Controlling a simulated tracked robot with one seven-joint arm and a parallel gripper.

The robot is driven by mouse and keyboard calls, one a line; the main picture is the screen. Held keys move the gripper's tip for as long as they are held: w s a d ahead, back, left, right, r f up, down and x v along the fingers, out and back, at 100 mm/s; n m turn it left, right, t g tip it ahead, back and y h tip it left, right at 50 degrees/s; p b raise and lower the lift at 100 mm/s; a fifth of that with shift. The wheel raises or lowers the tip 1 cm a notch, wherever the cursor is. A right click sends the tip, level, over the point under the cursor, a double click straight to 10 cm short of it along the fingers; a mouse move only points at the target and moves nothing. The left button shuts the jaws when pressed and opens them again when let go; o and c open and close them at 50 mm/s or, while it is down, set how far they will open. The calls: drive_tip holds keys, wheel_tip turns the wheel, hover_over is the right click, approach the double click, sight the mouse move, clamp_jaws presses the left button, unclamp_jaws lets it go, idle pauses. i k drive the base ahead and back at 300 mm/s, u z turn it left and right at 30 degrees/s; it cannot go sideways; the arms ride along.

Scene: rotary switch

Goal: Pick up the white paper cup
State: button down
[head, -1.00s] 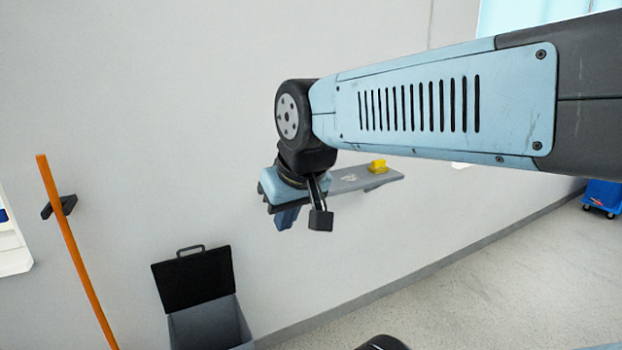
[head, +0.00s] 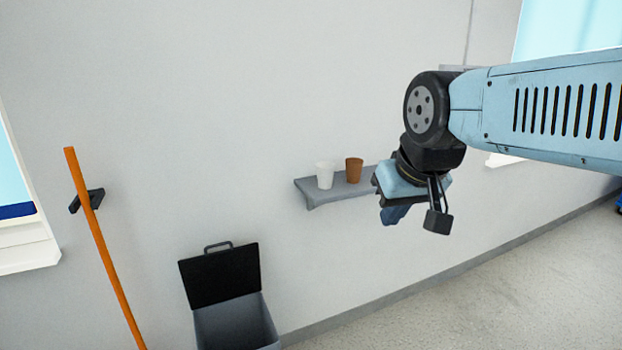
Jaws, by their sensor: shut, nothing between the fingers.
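The white paper cup (head: 325,175) stands upright near the left end of a grey wall shelf (head: 318,194). A brown cup (head: 354,170) stands upright just right of it, with a small gap between them. My gripper (head: 395,215) is to the right of both cups, in front of the shelf's right part, pointing down. It is shut and empty, and apart from the white cup. It hides the right part of the shelf.
A dark bin with its lid up (head: 222,274) stands on the floor below and left of the shelf. An orange pole (head: 103,250) leans at a wall bracket on the left. The wall left of the cups is clear.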

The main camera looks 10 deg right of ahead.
sight(325, 170)
drive_tip(key=z, duration=0.15)
drive_tip(key=i, duration=0.55)
drive_tip(key=u, duration=0.2)
drive_tip(key=k, duration=0.55)
drive_tip(key=z, duration=1.35)
drive_tip(key=i, duration=0.9)
drive_tip(key=z, duration=0.05)
